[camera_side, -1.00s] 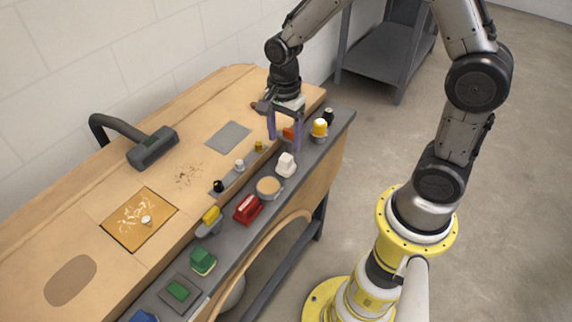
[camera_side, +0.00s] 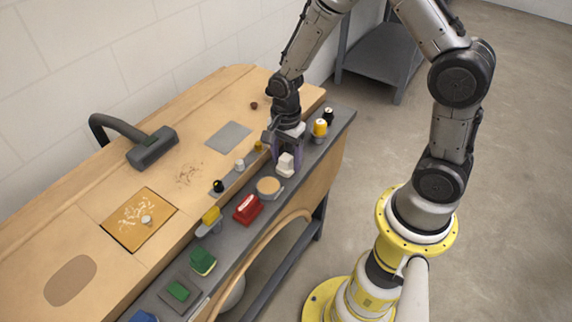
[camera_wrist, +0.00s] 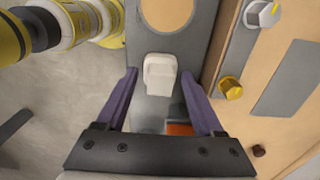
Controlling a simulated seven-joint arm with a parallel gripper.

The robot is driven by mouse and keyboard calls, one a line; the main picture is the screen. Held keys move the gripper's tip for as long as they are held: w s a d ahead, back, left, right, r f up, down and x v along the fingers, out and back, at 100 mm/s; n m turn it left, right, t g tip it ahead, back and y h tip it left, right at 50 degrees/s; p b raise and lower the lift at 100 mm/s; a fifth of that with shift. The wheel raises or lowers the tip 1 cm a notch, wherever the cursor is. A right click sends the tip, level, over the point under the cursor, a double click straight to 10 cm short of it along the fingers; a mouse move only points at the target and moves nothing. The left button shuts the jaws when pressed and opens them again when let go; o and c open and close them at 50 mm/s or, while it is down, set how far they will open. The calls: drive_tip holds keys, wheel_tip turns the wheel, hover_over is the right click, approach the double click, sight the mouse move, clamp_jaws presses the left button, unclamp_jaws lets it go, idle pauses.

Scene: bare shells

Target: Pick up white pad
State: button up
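The white pad (camera_side: 285,164) is a small white block on the grey shelf along the bench front. It also shows in the wrist view (camera_wrist: 160,74), just beyond the fingertips and roughly centred between them. My gripper (camera_side: 288,158) is low over the shelf, right behind the pad in the side view. In the wrist view my gripper (camera_wrist: 161,78) has its two purple fingers spread wide, with nothing held between them. An orange-red thing (camera_wrist: 179,128) lies between the fingers nearer the palm, partly hidden.
A tan round disc (camera_side: 268,186) and a red item (camera_side: 247,209) sit left of the pad on the shelf. A yellow-topped item (camera_side: 320,128) and a black one (camera_side: 328,115) stand to the right. Small knobs (camera_side: 239,165) line the bench edge behind.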

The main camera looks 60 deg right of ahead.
sight(286, 157)
clamp_jaws()
drive_tip(key=shift+r, duration=0.1)
drive_tip(key=shift+r, duration=0.45)
wheel_tip(286, 157, up, 2)
drive_tip(key=shift+r, duration=0.2)
drive_tip(key=s+r, duration=0.9)
drive_tip(key=s, duration=0.5)
drive_tip(key=shift+a+r, duration=0.2)
drive_tip(key=shift+r, duration=0.1)
